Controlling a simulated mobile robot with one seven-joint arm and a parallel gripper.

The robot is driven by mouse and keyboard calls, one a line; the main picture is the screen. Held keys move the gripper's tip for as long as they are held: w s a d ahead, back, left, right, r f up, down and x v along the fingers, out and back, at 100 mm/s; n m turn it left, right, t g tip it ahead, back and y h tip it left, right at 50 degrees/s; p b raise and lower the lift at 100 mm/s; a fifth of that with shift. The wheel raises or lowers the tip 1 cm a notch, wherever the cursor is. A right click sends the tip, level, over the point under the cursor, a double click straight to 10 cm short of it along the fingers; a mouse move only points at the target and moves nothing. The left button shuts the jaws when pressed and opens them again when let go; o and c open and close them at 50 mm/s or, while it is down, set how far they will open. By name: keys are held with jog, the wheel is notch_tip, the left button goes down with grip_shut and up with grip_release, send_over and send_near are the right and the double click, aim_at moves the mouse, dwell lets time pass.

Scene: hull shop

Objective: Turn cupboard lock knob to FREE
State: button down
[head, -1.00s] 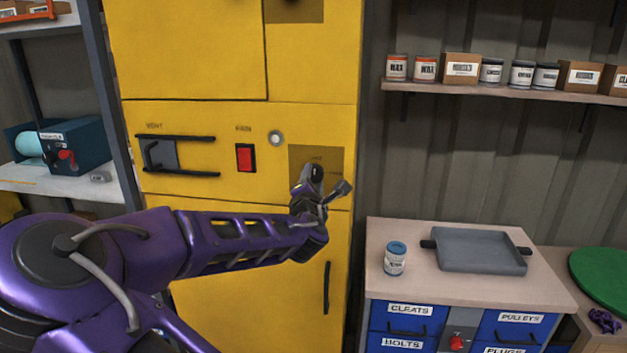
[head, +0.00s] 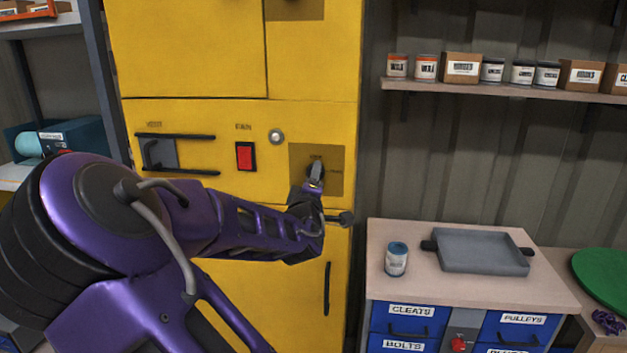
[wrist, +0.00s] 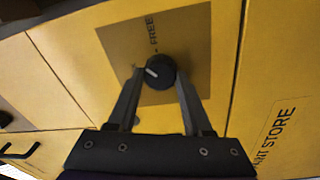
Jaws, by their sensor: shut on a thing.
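The lock knob (wrist: 160,72) is round and black with a white pointer mark. It sits on a brown square plate (wrist: 197,45) on the yellow cupboard (head: 220,117). In the wrist view the word FREE is printed on the plate just above the knob, and the white mark lies on the knob's left side, not in line with that word. My gripper (wrist: 160,77) has one finger on each side of the knob and is shut on it. In the head view my gripper (head: 315,187) reaches the plate from below and partly covers the knob.
A worktop (head: 490,290) at the right carries a grey tray (head: 480,252) and a blue-lidded can (head: 396,260).

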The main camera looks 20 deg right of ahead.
jog(key=shift+r+m+h+b, duration=0.1)
jog(key=shift+m+h+b, duration=0.45)
jog(key=shift+m, duration=3.55)
jog(key=shift+c, duration=1.6)
grip_release()
